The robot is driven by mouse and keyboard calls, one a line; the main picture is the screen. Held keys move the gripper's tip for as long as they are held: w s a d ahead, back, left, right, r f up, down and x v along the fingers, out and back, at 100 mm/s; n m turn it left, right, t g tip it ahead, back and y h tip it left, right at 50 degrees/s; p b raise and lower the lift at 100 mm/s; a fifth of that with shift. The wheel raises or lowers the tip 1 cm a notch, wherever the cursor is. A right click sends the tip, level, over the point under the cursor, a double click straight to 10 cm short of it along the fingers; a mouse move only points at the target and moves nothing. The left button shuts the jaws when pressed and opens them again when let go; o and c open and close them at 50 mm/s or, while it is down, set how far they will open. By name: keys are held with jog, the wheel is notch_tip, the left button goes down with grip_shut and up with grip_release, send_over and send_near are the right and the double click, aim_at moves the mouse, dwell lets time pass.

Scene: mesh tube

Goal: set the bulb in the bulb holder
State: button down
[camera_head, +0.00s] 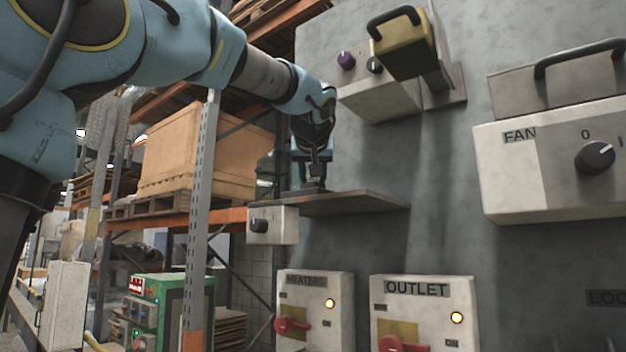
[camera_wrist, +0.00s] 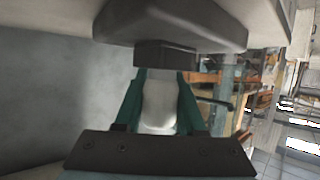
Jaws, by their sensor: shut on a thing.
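My gripper (camera_head: 317,170) points down over the left part of the grey wall shelf (camera_head: 350,203). In the wrist view my gripper (camera_wrist: 161,82) has its two teal fingers shut on the white bulb (camera_wrist: 159,106). The bulb lies between the fingers, in line with them. Just beyond the fingertips is a dark block, the bulb holder (camera_wrist: 165,55), with a wider dark base behind it. In the head view the bulb holder (camera_head: 314,187) is a small dark piece on the shelf under my gripper. The bulb's far end is hidden at the holder; I cannot tell how deep it sits.
A switch box (camera_head: 273,225) with a black knob hangs at the shelf's left end. Above is a panel with a yellow handled lever (camera_head: 405,45). The FAN box (camera_head: 550,160), HEATER box (camera_head: 315,310) and OUTLET box (camera_head: 424,315) are on the grey wall. The shelf's right part is clear.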

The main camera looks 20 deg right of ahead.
jog(key=c, duration=0.5)
grip_release()
jog(key=shift+r+p, duration=0.25)
jog(key=shift+p, duration=0.15)
jog(key=b+v, duration=0.3)
jog(key=v, duration=0.9)
jog(key=shift+b, duration=0.4)
